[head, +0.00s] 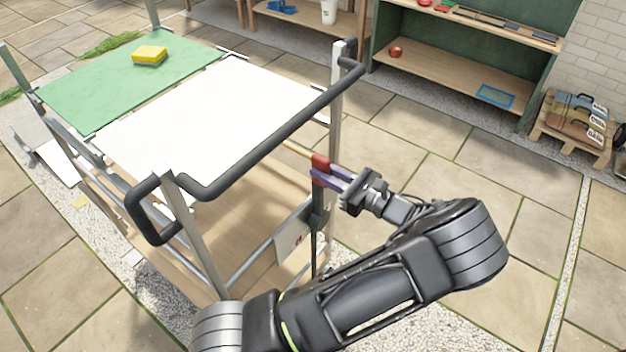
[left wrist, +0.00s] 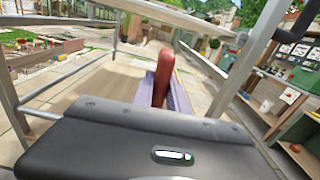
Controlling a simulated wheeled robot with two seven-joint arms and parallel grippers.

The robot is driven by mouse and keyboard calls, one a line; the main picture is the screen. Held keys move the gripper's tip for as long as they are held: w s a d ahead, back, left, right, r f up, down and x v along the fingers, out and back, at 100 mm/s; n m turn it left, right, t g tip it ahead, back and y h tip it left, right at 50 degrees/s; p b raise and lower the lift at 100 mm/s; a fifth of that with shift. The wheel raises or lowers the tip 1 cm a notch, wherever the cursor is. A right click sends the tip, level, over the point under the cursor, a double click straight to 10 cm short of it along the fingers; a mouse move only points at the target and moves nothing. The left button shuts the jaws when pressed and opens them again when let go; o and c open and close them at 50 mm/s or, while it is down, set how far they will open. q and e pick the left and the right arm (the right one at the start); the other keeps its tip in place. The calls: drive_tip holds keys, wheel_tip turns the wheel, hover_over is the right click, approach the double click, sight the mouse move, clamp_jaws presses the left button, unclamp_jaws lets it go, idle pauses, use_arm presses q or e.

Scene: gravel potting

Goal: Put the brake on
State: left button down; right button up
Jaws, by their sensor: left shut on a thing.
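The trolley (head: 190,190) stands in front of me, with a black push handle (head: 270,140) along its near end. A brake lever with a red grip (head: 320,162) stands on a dark upright post below the handle at the trolley's right side. My left gripper (head: 330,178) is shut on the red grip, its purple-grey fingers around it. In the left wrist view the red grip (left wrist: 164,78) stands up between the fingers, leaning slightly. The lower part of the lever is hidden there by my gripper body. My right gripper is not in view.
A yellow sponge (head: 150,55) lies on the green mat (head: 120,85) on the trolley top, beside a white panel (head: 215,120). A green shelf unit (head: 440,90) and a pallet with bags (head: 575,130) stand at the back right. Paving between is clear.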

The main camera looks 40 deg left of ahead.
use_arm(q)
drive_tip(key=shift+w+m, duration=0.8)
drive_tip(key=shift+w, duration=0.8)
drive_tip(key=c, duration=1.3)
unclamp_jaws()
drive_tip(key=shift+d+b, duration=0.75)
drive_tip(key=shift+d, duration=3.15)
